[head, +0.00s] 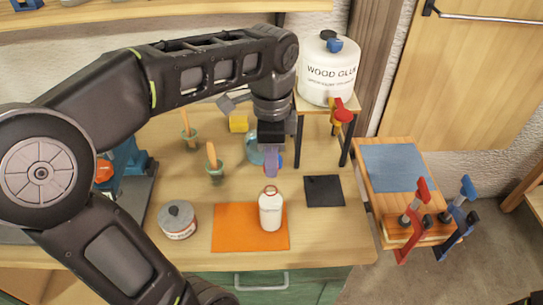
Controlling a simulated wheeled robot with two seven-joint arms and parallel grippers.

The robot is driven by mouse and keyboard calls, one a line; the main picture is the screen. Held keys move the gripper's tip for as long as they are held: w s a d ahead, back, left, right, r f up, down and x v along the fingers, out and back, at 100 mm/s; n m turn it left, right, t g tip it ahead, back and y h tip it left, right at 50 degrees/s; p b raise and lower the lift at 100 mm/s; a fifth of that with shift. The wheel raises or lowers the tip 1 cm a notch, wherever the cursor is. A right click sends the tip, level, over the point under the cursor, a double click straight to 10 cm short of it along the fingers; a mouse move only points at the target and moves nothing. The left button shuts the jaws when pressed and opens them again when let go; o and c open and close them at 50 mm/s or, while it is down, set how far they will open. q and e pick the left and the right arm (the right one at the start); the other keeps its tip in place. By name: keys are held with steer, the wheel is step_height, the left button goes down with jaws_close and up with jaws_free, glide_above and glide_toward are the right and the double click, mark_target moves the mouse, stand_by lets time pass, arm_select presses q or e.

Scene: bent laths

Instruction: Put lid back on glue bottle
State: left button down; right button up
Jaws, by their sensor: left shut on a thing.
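The glue bottle (271,212) is small and white and stands upright on an orange mat (228,227). Its top shows a brownish neck. My left gripper (271,160) points down above and slightly behind the bottle, apart from it. It is shut on a small purplish piece, which I take to be the lid; the fingers hide much of it and its shape is unclear. My right gripper is not in view.
A black mat (324,190) lies bare to the right. A grey-lidded tin (177,219) stands left of the orange mat. Brushes in green pots (214,165) stand behind. A big wood glue drum (328,72) sits on a stand. Clamps (410,220) are at the right.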

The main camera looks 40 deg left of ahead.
arm_select(q)
step_height(320, 180, down, 5)
steer(key=b, duration=0.3)
stand_by(1.4)
steer(key=shift+f, duration=0.15)
stand_by(0.5)
stand_by(0.7)
steer(key=c, duration=1)
jaws_free()
